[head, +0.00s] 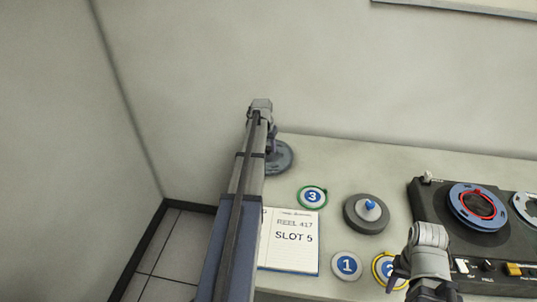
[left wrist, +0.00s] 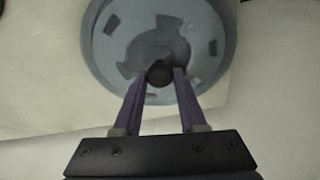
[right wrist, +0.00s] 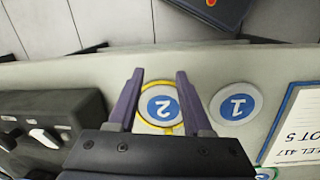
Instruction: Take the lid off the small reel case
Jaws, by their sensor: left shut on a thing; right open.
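A round grey-blue, partly see-through lid (left wrist: 120,68) with dark patches and a dark centre knob (left wrist: 160,74) fills the top of the left wrist view. In the head view the same round piece (head: 283,158) is at the table's far left, partly behind my left arm. My left gripper (head: 272,140) is shut on the knob from above. The case body under the lid is hidden, and I cannot tell whether the lid is seated or raised. My right gripper (head: 396,279) is open and empty above the yellow-ringed disc 2 (right wrist: 160,110).
A dark grey round piece with a blue knob (head: 364,221) stands mid-table. Discs 3 (head: 312,197) and 1 (head: 347,266) lie near an open notebook (head: 288,256) reading "REEL 417 SLOT 5". A tape machine (head: 428,198) with reels stands at right. A wall is behind the table.

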